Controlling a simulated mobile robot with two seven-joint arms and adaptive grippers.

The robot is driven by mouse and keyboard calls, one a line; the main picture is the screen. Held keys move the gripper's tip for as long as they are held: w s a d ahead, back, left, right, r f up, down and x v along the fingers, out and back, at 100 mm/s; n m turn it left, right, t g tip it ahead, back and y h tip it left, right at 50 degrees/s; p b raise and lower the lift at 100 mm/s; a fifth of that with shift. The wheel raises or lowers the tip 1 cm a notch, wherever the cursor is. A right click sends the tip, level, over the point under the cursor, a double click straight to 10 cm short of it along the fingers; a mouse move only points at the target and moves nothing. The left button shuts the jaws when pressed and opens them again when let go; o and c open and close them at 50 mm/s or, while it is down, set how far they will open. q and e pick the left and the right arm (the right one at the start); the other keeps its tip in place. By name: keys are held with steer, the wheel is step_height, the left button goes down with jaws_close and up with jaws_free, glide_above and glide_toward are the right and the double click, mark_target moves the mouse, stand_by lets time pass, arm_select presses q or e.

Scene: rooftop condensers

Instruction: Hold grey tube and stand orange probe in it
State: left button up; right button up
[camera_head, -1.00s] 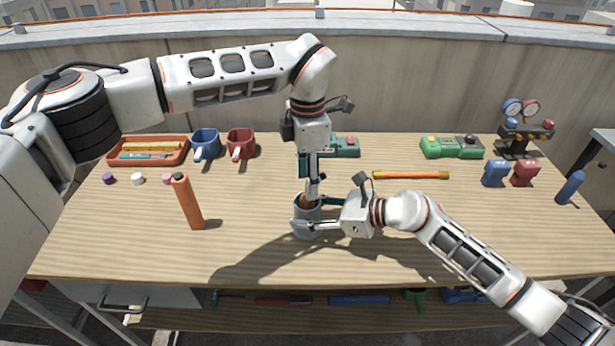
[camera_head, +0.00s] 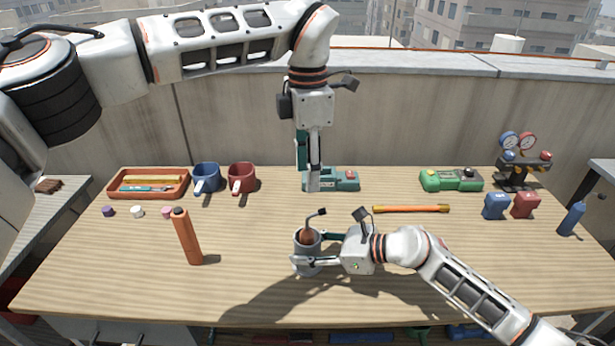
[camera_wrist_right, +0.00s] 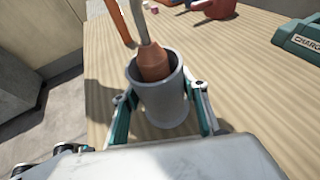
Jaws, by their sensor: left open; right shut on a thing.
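The grey tube (camera_head: 305,262) stands upright on the wooden table, and it also shows in the right wrist view (camera_wrist_right: 163,103). My right gripper (camera_head: 308,259) is shut on the tube, with one finger on each side. The orange probe (camera_head: 307,238) stands inside the tube, its orange body mostly hidden by the wall and its bent grey stem rising above the rim. In the right wrist view the probe (camera_wrist_right: 152,62) sits inside the opening. My left gripper (camera_head: 308,188) is open and empty, above and apart from the probe's stem.
A tall orange cylinder (camera_head: 187,238) stands to the left. An orange rod (camera_head: 411,209) lies to the right. The front of the table is clear.

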steer(key=o, duration=1.7)
steer(key=shift+c, duration=0.2)
steer(key=shift+d, duration=0.1)
steer(key=shift+s+d+r, duration=0.1)
steer(key=shift+d+r, duration=0.1)
steer(key=shift+d, duration=0.1)
steer(key=p+v, duration=0.1)
steer(key=v, duration=0.5)
steer(key=shift+s+d+p, duration=0.15)
steer(key=shift+d+p, duration=0.05)
steer(key=shift+p, duration=0.1)
steer(key=shift+v, duration=0.85)
arm_select(q)
step_height(320, 180, up, 3)
steer(key=shift+f, duration=0.2)
